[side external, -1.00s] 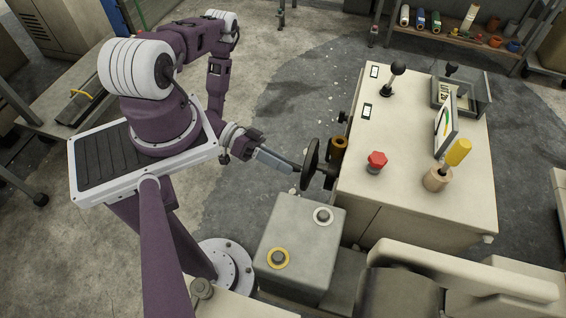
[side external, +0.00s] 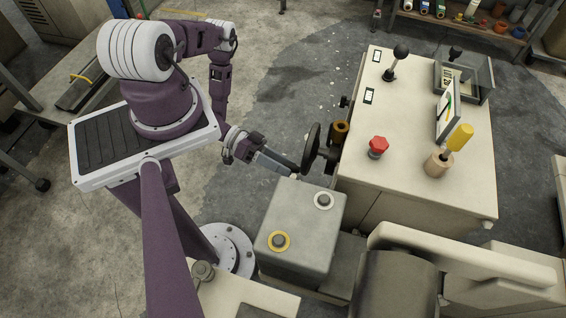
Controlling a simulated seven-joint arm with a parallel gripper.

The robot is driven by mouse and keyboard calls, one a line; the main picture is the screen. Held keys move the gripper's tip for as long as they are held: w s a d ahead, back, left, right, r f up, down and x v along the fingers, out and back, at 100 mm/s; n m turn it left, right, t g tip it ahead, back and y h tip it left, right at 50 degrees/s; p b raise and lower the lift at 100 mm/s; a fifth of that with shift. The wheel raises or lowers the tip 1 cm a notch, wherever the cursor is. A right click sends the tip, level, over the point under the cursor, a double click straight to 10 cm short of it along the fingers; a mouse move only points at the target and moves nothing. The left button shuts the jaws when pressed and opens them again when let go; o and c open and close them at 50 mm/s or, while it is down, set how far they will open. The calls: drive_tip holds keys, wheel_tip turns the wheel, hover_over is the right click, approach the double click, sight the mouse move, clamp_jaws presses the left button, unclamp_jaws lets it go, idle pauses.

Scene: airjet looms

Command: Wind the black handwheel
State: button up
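The black handwheel (side external: 311,149) is mounted on the left side of the cream machine cabinet (side external: 412,150). It is seen nearly edge-on, as a dark upright disc on a short shaft. My gripper (side external: 298,171) reaches in from the left, its grey fingers pointing right at the lower near edge of the wheel. The fingertips overlap the rim in this view. I cannot tell whether they touch it, or whether the fingers are apart or closed. Any crank handle on the wheel is not clear.
A grey box (side external: 300,225) with a white-ringed and a yellow-ringed button stands just below my gripper. A brown cylinder (side external: 340,133) sits beside the wheel. On the cabinet are a red knob (side external: 378,147), a black-knobbed lever (side external: 397,62) and a yellow-handled tool (side external: 459,139). Floor behind is open.

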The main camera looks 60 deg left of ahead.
drive_tip(key=s+a, duration=0.4)
drive_tip(key=shift+s+a, duration=0.15)
idle(0.4)
drive_tip(key=shift+a, duration=0.1)
